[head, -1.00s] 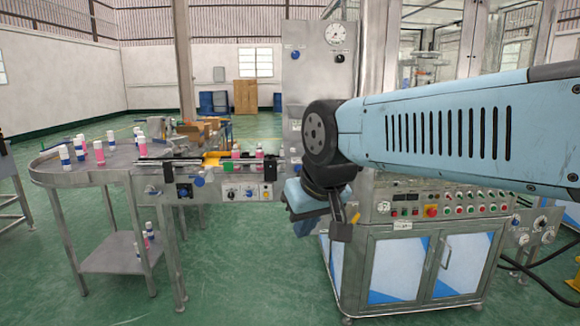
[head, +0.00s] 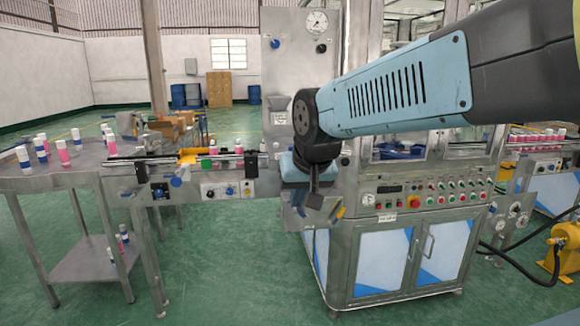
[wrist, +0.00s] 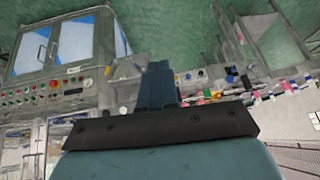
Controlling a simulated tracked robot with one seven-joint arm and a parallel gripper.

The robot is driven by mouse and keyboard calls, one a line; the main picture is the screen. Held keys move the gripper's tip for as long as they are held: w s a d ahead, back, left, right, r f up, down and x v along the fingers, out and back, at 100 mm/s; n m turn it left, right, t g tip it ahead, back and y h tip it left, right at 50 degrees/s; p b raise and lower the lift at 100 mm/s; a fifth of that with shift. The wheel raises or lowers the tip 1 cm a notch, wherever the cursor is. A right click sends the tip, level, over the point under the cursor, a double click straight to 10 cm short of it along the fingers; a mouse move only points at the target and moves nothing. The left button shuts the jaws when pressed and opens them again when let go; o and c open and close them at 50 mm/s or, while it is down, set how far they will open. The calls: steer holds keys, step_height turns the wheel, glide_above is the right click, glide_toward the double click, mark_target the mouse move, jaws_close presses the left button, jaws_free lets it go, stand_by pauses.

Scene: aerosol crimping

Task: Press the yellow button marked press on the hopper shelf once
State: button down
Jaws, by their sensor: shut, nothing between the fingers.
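My gripper (head: 314,199) hangs in front of the left end of the steel machine cabinet in the head view, pointing down. In the wrist view its two blue-grey fingers (wrist: 158,84) are together with nothing between them. A small yellow piece (head: 340,212) shows just right of the gripper in the head view, by the cabinet's left corner. A small yellow-orange spot (wrist: 107,71) shows beside a grey box (wrist: 125,68) in the wrist view. I cannot tell whether either is the press button, and no marking is readable. The gripper and arm hide part of this area.
The steel cabinet (head: 372,268) carries a control panel (head: 440,194) with several coloured buttons. To the left are a conveyor (head: 165,163) with its own button box (head: 226,190) and a round-ended table (head: 55,180) with bottles. Green floor between them is clear.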

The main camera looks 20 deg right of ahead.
steer(key=w+d+f+m+t+h, duration=0.1)
steer(key=w+d+f+m, duration=0.2)
steer(key=w+d, duration=0.5)
steer(key=w+d+f+m+t+h, duration=0.1)
steer(key=w+d+f+m, duration=0.2)
steer(key=w, duration=1.1)
steer(key=d+m, duration=0.3)
steer(key=d, duration=0.2)
steer(key=shift+d+f+h, duration=0.2)
steer(key=shift+f+h, duration=0.15)
steer(key=shift+h, duration=0.05)
steer(key=shift+w, duration=0.1)
steer(key=w+d, duration=0.2)
steer(key=w, duration=0.6)
steer(key=shift+w+d, duration=0.15)
steer(key=shift+d, duration=0.05)
steer(key=shift+w+d+r, duration=0.1)
steer(key=shift+w, duration=0.3)
